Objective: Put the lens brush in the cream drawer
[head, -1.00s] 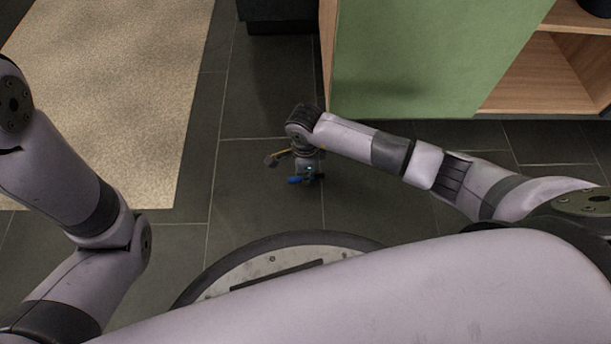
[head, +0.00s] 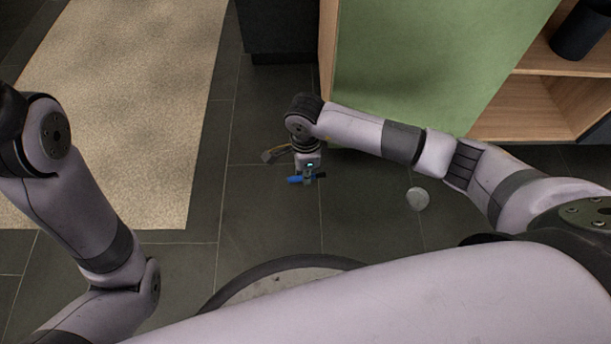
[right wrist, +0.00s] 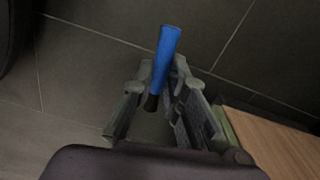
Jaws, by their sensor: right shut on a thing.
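The lens brush is a short stick with a blue handle and a dark end. It shows at my right gripper in the head view (head: 295,180) and between the fingers in the right wrist view (right wrist: 166,55). My right gripper (head: 307,177) points down over the dark floor and is shut on the brush, also in the right wrist view (right wrist: 156,90). The blue end sticks out beyond the fingers. My left arm is in the head view, but its gripper is outside the picture. No cream drawer shows in these views.
A cabinet with a green panel (head: 425,65) and open wooden shelves (head: 525,105) stands beyond my right arm. A dark cylinder (head: 579,33) is on a shelf. A pale round object (head: 418,199) is on the floor. A beige rug (head: 130,90) lies left. Dark tiles between are clear.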

